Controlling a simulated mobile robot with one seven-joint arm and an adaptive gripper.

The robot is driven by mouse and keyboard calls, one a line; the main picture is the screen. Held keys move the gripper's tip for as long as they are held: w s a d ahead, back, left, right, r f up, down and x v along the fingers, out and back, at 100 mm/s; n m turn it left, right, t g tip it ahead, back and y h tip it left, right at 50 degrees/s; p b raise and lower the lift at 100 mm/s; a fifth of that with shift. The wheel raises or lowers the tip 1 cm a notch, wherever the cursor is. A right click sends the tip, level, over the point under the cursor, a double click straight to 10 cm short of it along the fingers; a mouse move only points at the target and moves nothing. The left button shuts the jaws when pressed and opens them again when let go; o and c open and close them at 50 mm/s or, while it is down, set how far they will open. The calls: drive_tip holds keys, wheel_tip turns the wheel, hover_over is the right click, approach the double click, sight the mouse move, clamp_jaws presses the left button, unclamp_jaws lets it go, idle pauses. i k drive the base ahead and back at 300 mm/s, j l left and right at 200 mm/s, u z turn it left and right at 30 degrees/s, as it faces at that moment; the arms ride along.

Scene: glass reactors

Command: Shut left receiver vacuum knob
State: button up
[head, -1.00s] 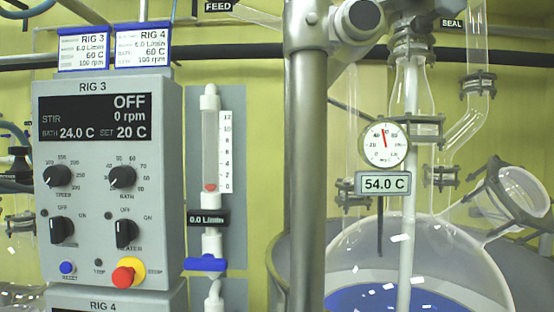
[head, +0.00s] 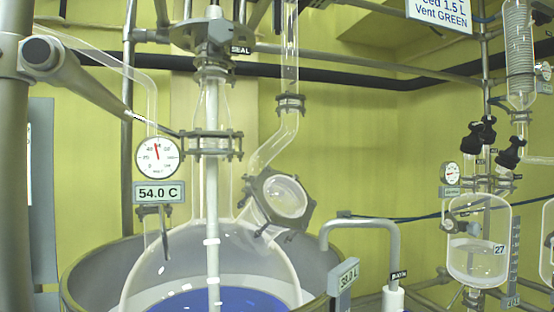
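A glass receiver (head: 478,262) with a tag reading 27 hangs at the right of the head view, with some clear liquid in it. Above it are two black knobs, a left one (head: 480,133) and a right one (head: 511,152). Their labels are too small to read, so I cannot tell which is the vacuum knob or whether either is shut. A small round gauge (head: 451,173) stands left of the receiver's top. Part of another glass vessel (head: 548,235) shows at the right edge. My gripper is not in view.
A large glass reactor flask (head: 160,262) sits in a grey bath (head: 78,290) at the lower left, with a gauge and a 54.0 C display (head: 159,193). A bent grey pipe (head: 362,224) stands between bath and receiver. A thick metal post (head: 14,200) is at far left.

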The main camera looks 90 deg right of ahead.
sight(515, 140)
drive_tip(key=k+z, duration=0.35)
drive_tip(key=k+l+z, duration=0.15)
drive_tip(key=z, duration=0.2)
drive_tip(key=k+z, duration=0.1)
drive_tip(key=z, duration=3)
drive_tip(key=k+j+z, duration=0.45)
drive_tip(key=j, duration=0.25)
drive_tip(key=k, duration=0.1)
